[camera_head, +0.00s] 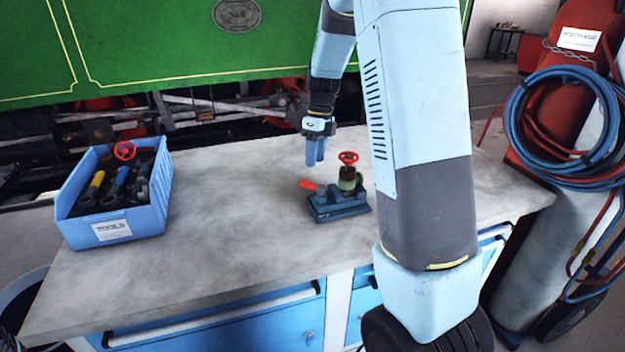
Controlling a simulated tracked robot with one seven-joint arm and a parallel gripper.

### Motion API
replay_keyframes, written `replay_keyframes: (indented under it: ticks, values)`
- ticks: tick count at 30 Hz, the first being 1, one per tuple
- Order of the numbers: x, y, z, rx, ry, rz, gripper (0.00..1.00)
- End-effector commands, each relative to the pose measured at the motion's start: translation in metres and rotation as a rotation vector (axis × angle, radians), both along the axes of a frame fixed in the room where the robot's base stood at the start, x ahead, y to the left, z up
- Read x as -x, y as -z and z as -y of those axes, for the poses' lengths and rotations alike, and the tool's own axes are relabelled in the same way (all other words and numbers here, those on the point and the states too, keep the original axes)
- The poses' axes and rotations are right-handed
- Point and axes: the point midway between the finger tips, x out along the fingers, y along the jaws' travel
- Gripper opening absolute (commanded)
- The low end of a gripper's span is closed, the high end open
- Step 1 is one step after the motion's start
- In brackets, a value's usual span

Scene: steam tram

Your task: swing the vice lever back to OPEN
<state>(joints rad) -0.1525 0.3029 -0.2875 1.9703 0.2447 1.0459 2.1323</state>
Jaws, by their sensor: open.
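The vice (340,206) is a small dark blue-grey block on the workbench, just left of my arm. Its lever (308,185) has a red handle that points left from the vice's left side. A green valve (349,180) with a red handwheel (348,157) stands upright at the vice; whether the jaws clamp it I cannot tell. My gripper (315,163) points down with light blue fingers, open and empty, above the bench. It appears behind and above the lever, apart from it. No OPEN marking can be made out.
A blue tool box (160,205) with several tools and a red handwheel stands at the bench's left end. The bench top (240,215) between box and vice is clear. Red and white gas cylinders with a coiled blue hose (515,125) stand at the right.

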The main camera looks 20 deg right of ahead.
Motion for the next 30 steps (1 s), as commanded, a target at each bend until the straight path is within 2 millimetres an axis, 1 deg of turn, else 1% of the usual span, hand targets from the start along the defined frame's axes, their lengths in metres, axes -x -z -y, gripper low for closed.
replay_keyframes:
  ticks: [1,6,9,13,18,26,30]
  values:
    - [0.002,0.010,-0.001,0.001,-0.001,-0.004,0.43]
    - [0.005,0.038,-0.005,0.000,0.001,-0.002,0.43]
    - [0.008,0.052,-0.007,0.001,0.001,-0.002,0.43]
    - [0.009,0.065,-0.009,0.001,0.000,-0.001,0.43]
    - [0.010,0.073,-0.010,0.001,0.000,-0.001,0.43]
    - [0.010,0.073,-0.010,0.001,0.000,0.001,0.43]
    - [0.010,0.073,-0.010,0.001,0.001,0.001,0.32]
